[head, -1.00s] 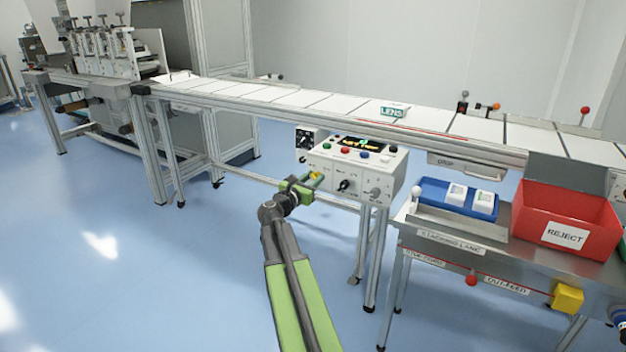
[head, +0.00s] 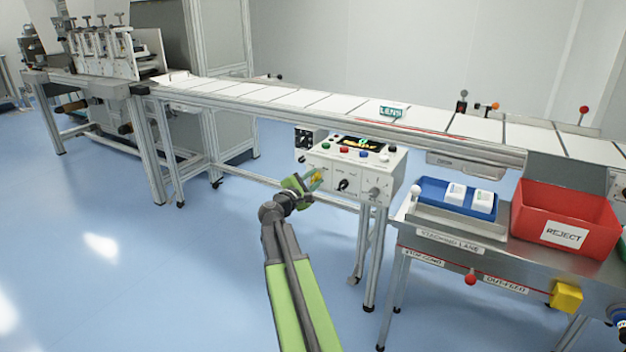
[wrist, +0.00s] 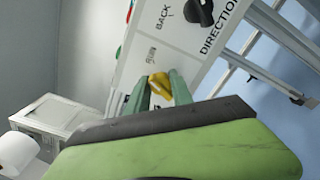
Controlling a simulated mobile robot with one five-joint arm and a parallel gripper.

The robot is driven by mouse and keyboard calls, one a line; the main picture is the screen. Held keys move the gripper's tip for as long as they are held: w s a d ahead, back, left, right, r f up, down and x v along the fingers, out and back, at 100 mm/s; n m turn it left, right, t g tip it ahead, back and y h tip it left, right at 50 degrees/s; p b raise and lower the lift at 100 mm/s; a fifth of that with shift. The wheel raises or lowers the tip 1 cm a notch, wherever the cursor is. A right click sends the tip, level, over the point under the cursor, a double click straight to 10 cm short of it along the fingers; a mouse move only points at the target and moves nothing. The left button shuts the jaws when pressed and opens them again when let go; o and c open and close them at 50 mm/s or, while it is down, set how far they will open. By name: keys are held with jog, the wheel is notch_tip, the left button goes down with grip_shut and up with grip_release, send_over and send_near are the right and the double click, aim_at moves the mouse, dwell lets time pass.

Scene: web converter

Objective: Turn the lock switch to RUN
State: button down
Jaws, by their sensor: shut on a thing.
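The lock switch shows as a yellow knob (wrist: 160,84) on the white face of the control box (wrist: 180,35) in the wrist view. My gripper (wrist: 160,95) is shut on it, with one green finger on each side. The knob sits tilted in the picture, beside a small label too blurred to read surely. In the head view my gripper (head: 318,180) is at the left end of the control box (head: 350,168), and only a little yellow shows between the fingers.
A black knob (wrist: 200,12) with BACK and DIRECTION lettering is on the same face. Coloured buttons (head: 344,148) and a display top the box. The conveyor (head: 300,98) runs above. A red REJECT bin (head: 535,215) and blue tray (head: 430,190) stand right. Floor to the left is clear.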

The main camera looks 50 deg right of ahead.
jog(key=m, duration=0.4)
jog(key=shift+f, duration=0.1)
jog(key=shift+m, duration=1.7)
jog(key=c, duration=1.1)
grip_release()
jog(key=shift+f, duration=0.1)
